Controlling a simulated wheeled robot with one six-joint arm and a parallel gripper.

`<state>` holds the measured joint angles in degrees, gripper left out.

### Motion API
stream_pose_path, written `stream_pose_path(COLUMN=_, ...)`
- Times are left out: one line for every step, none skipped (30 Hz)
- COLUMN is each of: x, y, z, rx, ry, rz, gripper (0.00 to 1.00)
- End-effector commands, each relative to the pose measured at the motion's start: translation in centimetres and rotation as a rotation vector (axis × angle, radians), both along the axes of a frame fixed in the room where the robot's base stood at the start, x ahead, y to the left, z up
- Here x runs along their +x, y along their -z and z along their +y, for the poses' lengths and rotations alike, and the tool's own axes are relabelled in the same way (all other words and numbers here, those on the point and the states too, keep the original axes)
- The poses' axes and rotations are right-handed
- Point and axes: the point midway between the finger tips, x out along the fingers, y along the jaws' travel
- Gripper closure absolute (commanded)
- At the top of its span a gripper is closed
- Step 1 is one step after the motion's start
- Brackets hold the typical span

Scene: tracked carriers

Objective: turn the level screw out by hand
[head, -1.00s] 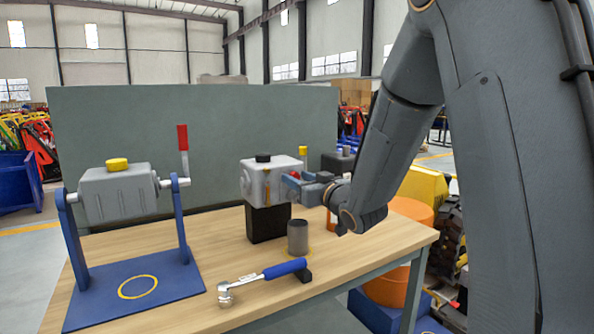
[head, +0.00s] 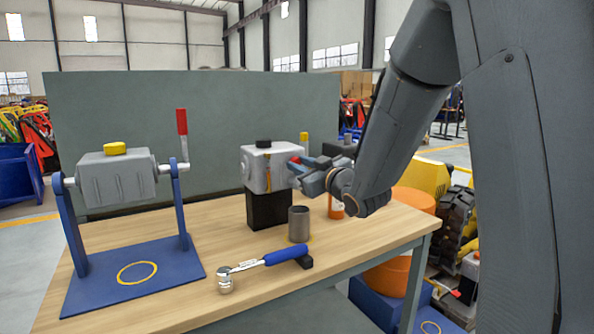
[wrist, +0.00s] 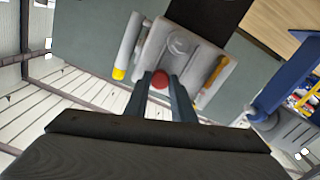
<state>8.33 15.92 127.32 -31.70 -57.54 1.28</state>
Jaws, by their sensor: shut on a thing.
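A grey housing (head: 256,160) with a black cap on top and a yellow-orange strip on its face stands on a black block on the bench. The level screw has a red head (head: 294,159) at the housing's right side. My gripper (head: 296,168) is at that side, shut on the level screw. In the wrist view the red screw head (wrist: 160,79) sits between my fingertips, against the grey housing (wrist: 151,50). The housing looks tilted in that view. The screw's shank is hidden, so I cannot tell how far it is out.
A grey cup (head: 299,224) and a blue-handled ratchet (head: 285,254) lie in front on the wooden bench (head: 375,237). A blue stand (head: 135,282) holds another grey housing (head: 117,178) at left. An orange-white bottle (head: 336,208) stands under my wrist. A grey panel closes the back.

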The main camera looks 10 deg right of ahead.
Motion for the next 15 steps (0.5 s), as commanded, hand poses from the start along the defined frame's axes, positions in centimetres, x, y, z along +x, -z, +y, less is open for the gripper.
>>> stream_pose_path(x=0.13, y=0.28, z=-0.05, rx=-0.064, ry=0.001, rz=-0.024, gripper=0.94)
stream_pose_path(x=0.14, y=0.30, z=-0.04, rx=-0.106, ry=0.001, rz=-0.038, gripper=0.94)
stream_pose_path(x=0.14, y=0.31, z=-0.03, rx=-0.163, ry=0.001, rz=-0.058, gripper=0.94)
stream_pose_path(x=0.14, y=0.28, z=-0.03, rx=-0.205, ry=0.001, rz=-0.071, gripper=0.94)
stream_pose_path(x=0.14, y=0.30, z=-0.05, rx=-0.246, ry=0.001, rz=-0.084, gripper=0.94)
stream_pose_path(x=0.15, y=0.32, z=-0.05, rx=-0.299, ry=0.002, rz=-0.101, gripper=0.94)
stream_pose_path(x=0.14, y=0.27, z=-0.05, rx=-0.338, ry=0.001, rz=-0.115, gripper=0.94)
stream_pose_path(x=0.14, y=0.26, z=-0.05, rx=-0.374, ry=0.001, rz=-0.126, gripper=0.94)
stream_pose_path(x=0.14, y=0.29, z=-0.06, rx=-0.418, ry=0.001, rz=-0.138, gripper=0.94)
stream_pose_path(x=0.12, y=0.26, z=-0.05, rx=-0.447, ry=0.001, rz=-0.148, gripper=0.94)
stream_pose_path(x=0.11, y=0.19, z=-0.05, rx=-0.471, ry=0.001, rz=-0.156, gripper=0.94)
stream_pose_path(x=0.09, y=0.16, z=-0.04, rx=-0.496, ry=0.001, rz=-0.164, gripper=0.94)
stream_pose_path(x=0.08, y=0.13, z=-0.05, rx=-0.509, ry=0.001, rz=-0.168, gripper=0.94)
stream_pose_path(x=0.07, y=0.11, z=-0.05, rx=-0.519, ry=0.000, rz=-0.170, gripper=0.94)
stream_pose_path(x=0.06, y=0.06, z=-0.05, rx=-0.528, ry=0.001, rz=-0.172, gripper=0.94)
